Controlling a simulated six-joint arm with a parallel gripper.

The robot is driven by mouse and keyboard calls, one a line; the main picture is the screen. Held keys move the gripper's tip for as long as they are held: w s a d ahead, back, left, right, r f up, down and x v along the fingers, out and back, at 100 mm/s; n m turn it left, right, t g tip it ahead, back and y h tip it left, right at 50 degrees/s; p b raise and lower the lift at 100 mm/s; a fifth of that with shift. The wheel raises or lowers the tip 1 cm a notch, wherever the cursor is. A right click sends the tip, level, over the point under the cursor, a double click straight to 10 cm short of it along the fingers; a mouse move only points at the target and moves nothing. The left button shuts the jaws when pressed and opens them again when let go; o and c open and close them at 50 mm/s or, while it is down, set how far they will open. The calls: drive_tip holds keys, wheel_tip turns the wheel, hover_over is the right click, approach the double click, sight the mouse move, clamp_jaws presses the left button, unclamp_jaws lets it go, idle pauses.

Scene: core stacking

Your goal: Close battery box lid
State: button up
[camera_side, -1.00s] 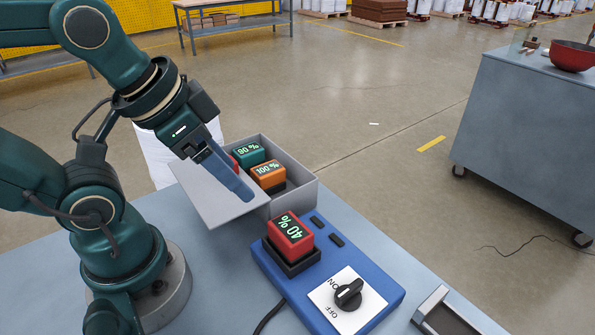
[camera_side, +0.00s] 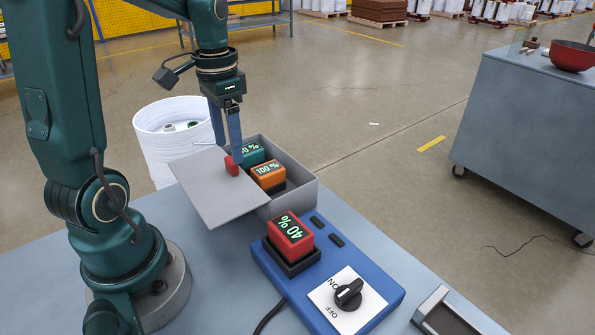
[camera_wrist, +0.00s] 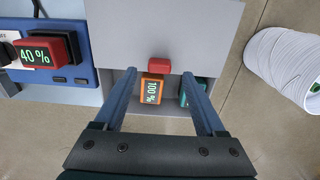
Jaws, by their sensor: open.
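The battery box (camera_side: 300,190) is a grey open-topped box at the table's far edge. Its flat grey lid (camera_side: 215,195) lies off to the left, leaving much of the opening uncovered; the lid also shows in the wrist view (camera_wrist: 190,25). A red knob (camera_side: 233,166) sits on the lid and shows in the wrist view (camera_wrist: 159,65). A teal battery (camera_side: 251,154) and an orange 100% battery (camera_side: 268,173) show inside the box. My gripper (camera_wrist: 160,74) is open and points down, with the knob between its fingertips in the wrist view. Contact cannot be told.
A blue charger (camera_side: 325,280) with a red 40% battery (camera_side: 290,238) and a black dial stands in front of the box. A white bin (camera_side: 165,145) stands on the floor beyond the table. A metal tray (camera_side: 450,320) lies at the front right.

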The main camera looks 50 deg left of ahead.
sight(231, 159)
drive_tip(key=shift+f, duration=1.65)
clamp_jaws()
